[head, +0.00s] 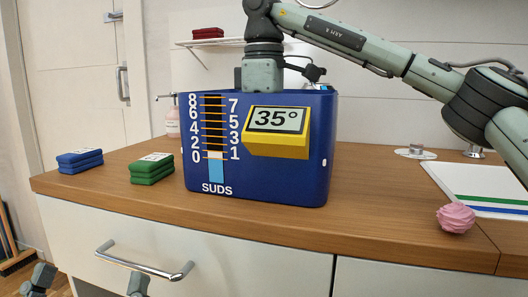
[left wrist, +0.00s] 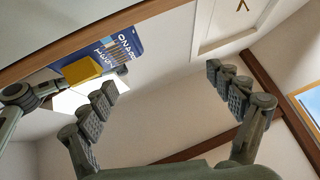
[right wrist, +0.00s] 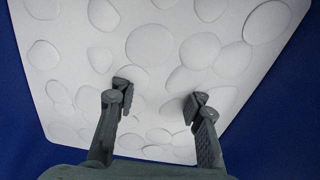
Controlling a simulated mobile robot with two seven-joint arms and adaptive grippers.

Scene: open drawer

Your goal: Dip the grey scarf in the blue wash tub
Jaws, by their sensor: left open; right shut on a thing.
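The blue wash tub (head: 260,183) stands on the wooden counter, marked SUDS, with a 0-to-8 scale and a yellow-framed display reading 35°. My right arm reaches over it, its wrist at the tub's top and its gripper hidden behind the front wall. In the right wrist view, my right gripper (right wrist: 160,97) points down at white bubbly suds (right wrist: 150,50) between blue walls. Its fingers are parted around something I cannot make out. The grey scarf itself shows in no view. My left gripper (head: 90,281) is open and empty, low before the drawer front; the tub also shows in the left wrist view (left wrist: 125,47).
Folded blue cloths (head: 80,161) and green cloths (head: 151,169) lie left of the tub. A pink puff (head: 456,218) and a white striped board (head: 480,185) lie at right. A pink bottle (head: 172,122) stands behind the tub. A drawer handle (head: 145,262) juts out in front.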

